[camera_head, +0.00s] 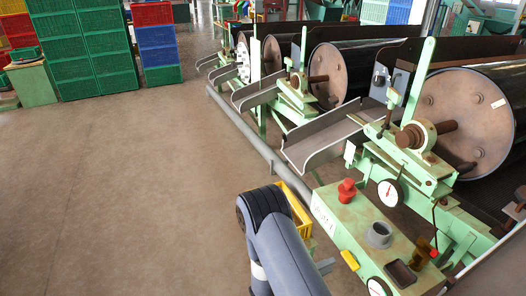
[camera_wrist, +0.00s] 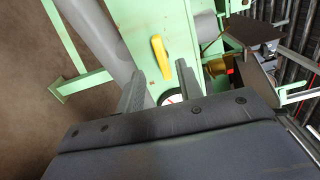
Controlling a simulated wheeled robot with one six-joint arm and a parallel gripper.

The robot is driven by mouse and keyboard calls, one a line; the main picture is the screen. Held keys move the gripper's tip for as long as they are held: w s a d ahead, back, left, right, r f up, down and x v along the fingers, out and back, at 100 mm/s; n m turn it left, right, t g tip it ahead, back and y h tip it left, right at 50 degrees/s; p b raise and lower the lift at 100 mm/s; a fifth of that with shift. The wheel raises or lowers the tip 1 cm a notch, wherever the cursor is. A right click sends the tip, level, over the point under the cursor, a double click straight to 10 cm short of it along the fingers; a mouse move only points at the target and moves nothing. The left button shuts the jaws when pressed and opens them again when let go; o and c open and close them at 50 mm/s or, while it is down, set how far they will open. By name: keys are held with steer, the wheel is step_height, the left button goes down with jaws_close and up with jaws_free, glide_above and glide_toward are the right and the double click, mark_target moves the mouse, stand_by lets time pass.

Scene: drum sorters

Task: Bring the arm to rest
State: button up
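My arm (camera_head: 277,245) shows in the head view as a dark grey link at the bottom middle, in front of the green machine frame. My gripper is out of sight there. In the wrist view my gripper (camera_wrist: 160,76) has its two dark fingers apart, with no object held between them. A yellow handle (camera_wrist: 160,58) on the green machine frame (camera_wrist: 178,30) shows beyond the fingertips. A white dial (camera_wrist: 172,99) shows between the finger bases. How far the fingers are from the handle is hard to tell.
A green machine panel (camera_head: 355,235) with a red knob (camera_head: 347,190), a dial (camera_head: 390,193) and a grey cup (camera_head: 378,235) stands right of my arm. A yellow crate (camera_head: 297,211) lies partly behind the arm. Large drums (camera_head: 465,115) line the right. The floor (camera_head: 120,190) at left is clear.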

mark_target(345, 259)
steer(key=x, duration=0.6)
steer(key=shift+w+d, duration=0.1)
steer(key=shift+d, duration=0.25)
steer(key=shift+a, duration=0.15)
